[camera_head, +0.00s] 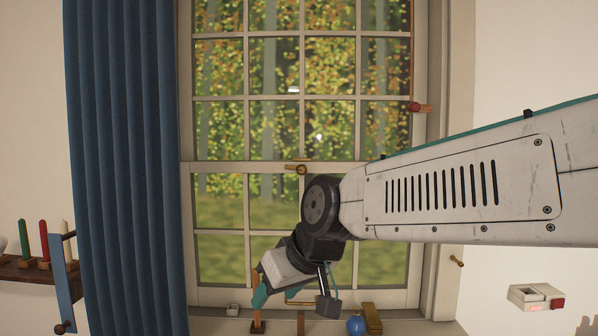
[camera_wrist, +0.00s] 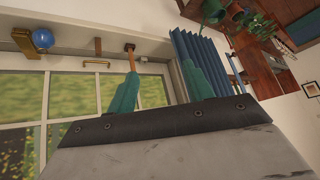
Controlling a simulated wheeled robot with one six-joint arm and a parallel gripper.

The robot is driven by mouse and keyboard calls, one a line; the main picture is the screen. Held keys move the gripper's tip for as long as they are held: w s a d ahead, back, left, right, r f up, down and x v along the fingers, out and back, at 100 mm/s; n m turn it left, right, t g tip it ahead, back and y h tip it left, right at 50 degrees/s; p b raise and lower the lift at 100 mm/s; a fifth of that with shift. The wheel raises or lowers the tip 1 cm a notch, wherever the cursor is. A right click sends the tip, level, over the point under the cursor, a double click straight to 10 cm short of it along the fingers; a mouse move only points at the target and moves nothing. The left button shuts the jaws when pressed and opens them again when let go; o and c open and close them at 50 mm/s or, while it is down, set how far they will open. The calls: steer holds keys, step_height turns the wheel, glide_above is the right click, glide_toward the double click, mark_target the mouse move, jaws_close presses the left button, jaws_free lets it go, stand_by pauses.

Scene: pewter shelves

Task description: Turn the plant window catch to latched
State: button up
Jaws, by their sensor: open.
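A small brass catch with a round brown knob (camera_head: 299,169) sits on the window's middle rail, its arm lying roughly level. A second fitting with a dark red knob (camera_head: 416,107) is on the right side of the frame. I cannot tell from its look which one is named the plant window catch. My gripper (camera_wrist: 160,69) is open and empty, its two teal fingers spread. In the head view it is low before the lower sash, well below the middle-rail catch, and partly hidden by my wrist. Neither knobbed fitting shows clearly in the wrist view.
On the sill are a blue ball (camera_head: 356,324), wooden blocks (camera_head: 372,318) and an orange stick (camera_wrist: 130,57) close to my finger. A brass handle (camera_wrist: 96,63) is on the lower sash. A blue curtain (camera_head: 125,160) hangs left. A switch box (camera_head: 536,297) is right.

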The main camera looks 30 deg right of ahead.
steer(key=w+d+r+m+t+h, duration=0.1)
steer(key=w+d+r+t, duration=0.15)
steer(key=w, duration=0.45)
steer(key=w+d+r+t, duration=0.1)
steer(key=w+r+t, duration=0.25)
steer(key=w, duration=0.25)
steer(key=m+t+h, duration=0.2)
steer(key=m+h, duration=0.3)
steer(key=h, duration=0.6)
glide_toward(302, 171)
steer(key=x, duration=1)
steer(key=shift+w+d, duration=0.1)
steer(key=shift+w, duration=0.15)
steer(key=c, duration=1)
